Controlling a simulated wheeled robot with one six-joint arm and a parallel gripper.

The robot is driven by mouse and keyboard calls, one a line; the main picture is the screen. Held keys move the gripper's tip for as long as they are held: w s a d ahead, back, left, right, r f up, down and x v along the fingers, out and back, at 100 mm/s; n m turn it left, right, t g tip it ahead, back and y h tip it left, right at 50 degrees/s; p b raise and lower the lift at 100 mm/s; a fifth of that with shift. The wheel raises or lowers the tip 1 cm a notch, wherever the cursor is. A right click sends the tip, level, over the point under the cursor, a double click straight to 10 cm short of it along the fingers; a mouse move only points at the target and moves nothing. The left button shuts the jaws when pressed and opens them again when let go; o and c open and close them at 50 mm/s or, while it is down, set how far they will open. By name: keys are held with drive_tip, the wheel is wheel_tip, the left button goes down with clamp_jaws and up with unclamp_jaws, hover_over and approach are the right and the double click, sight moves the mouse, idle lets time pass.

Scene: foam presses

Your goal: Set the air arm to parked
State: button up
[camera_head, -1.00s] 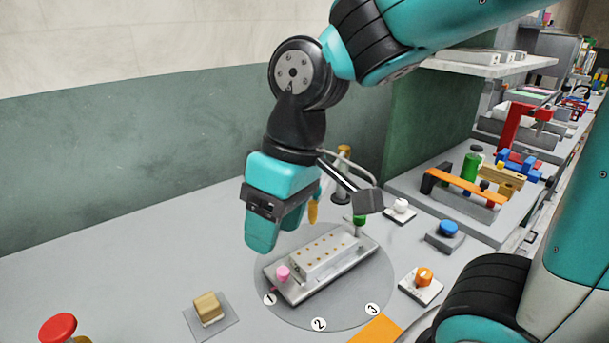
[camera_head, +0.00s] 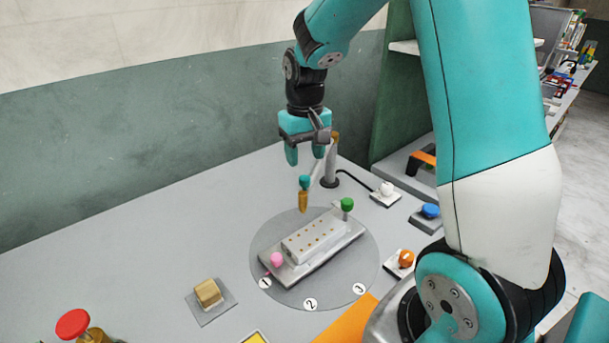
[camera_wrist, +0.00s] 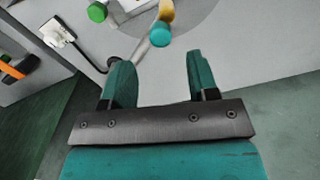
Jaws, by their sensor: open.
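The air arm is a grey post (camera_head: 331,165) with a thin arm reaching toward the front left. The arm ends in a teal knob (camera_head: 304,182) above a brass nozzle (camera_head: 303,202), near the back edge of the round plate. My gripper (camera_head: 305,156) is open and empty, pointing down, above and behind the knob in the head view, and partly hides the post. In the wrist view, the teal knob (camera_wrist: 160,34) lies beyond the gap between my open fingers (camera_wrist: 158,64), apart from them. No label for parked is visible.
The round plate (camera_head: 345,282), marked 1, 2 and 3, carries a grey fixture (camera_head: 313,245) with pink and green knobs. A white switch (camera_head: 385,194), blue button (camera_head: 430,211) and orange knob (camera_head: 405,259) stand right. A tan block (camera_head: 208,293) and red button (camera_head: 73,323) are front left.

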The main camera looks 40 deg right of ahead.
sight(305, 176)
wheel_tip(305, 176, down, 7)
drive_tip(key=shift+r+p, duration=0.1)
drive_tip(key=shift+p, duration=0.3)
clamp_jaws()
